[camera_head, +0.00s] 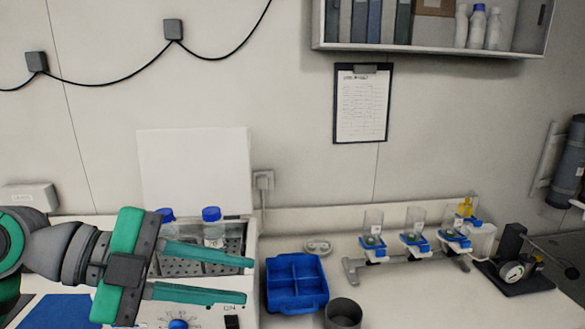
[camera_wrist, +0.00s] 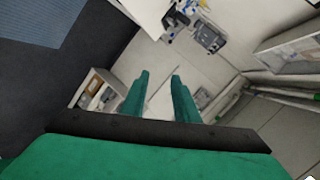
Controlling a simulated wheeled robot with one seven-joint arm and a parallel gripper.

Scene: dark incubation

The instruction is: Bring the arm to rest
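My gripper (camera_head: 248,279) is at the lower left of the head view, its two green fingers pointing right and spread apart with nothing between them. It is in front of a white box-shaped device with a raised lid (camera_head: 195,172) and partly hides it. In the wrist view my gripper (camera_wrist: 160,76) also shows two separate fingers with empty space between them. The rest of my arm enters from the left edge of the head view.
Blue-capped bottles (camera_head: 213,228) stand in the open device behind my gripper. A blue divided tray (camera_head: 296,284), a dark grey cup (camera_head: 343,313), a stand with several blue clamps (camera_head: 415,245) and a dial gauge (camera_head: 512,270) are to the right. A shelf (camera_head: 430,47) hangs above.

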